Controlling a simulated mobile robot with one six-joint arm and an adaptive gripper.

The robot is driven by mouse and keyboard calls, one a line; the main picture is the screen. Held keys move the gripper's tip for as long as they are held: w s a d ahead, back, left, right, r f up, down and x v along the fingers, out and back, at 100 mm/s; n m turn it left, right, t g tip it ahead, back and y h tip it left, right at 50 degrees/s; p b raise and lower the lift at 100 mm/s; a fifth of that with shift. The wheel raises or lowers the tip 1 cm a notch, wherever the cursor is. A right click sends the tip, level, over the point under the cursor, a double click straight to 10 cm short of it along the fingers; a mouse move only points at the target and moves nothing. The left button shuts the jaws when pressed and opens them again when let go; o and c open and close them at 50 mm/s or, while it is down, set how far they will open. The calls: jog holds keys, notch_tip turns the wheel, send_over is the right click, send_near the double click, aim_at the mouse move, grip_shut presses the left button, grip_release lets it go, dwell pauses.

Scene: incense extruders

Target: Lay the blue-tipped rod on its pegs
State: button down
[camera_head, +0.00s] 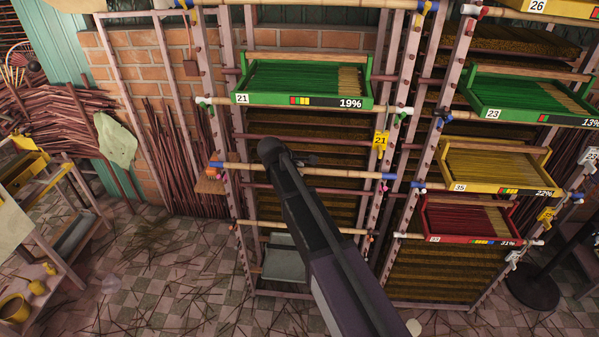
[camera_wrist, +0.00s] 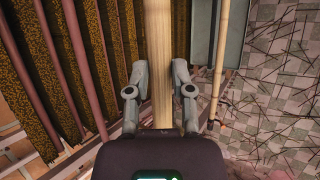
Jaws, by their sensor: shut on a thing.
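A pale rod (camera_head: 345,174) with blue tips runs roughly level across the front of the rack's left bay. Its left tip is beside the left post and its right tip is by the post on the other side. In the wrist view, the pale rod (camera_wrist: 159,45) passes between the two fingers of my gripper (camera_wrist: 159,82), which is shut on it. The rod's tips are outside that view. In the head view, my arm covers part of the rod and most of the gripper. Whether the rod touches its pegs cannot be told.
A green tray (camera_head: 305,101) sits above the rod, with a yellow tag (camera_head: 380,141) to its lower right. A lower rod (camera_head: 345,231) crosses below; a grey tray (camera_head: 284,264) is beneath. Yellow (camera_head: 492,187) and red trays (camera_head: 468,238) stand in the right bay.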

jog(key=shift+f+b, duration=1.35)
jog(key=shift+f, duration=0.3)
jog(key=shift+c, duration=2.1)
grip_release()
jog(key=o, duration=0.3)
jog(key=shift+s+a, duration=0.2)
jog(key=shift+s, duration=4.8)
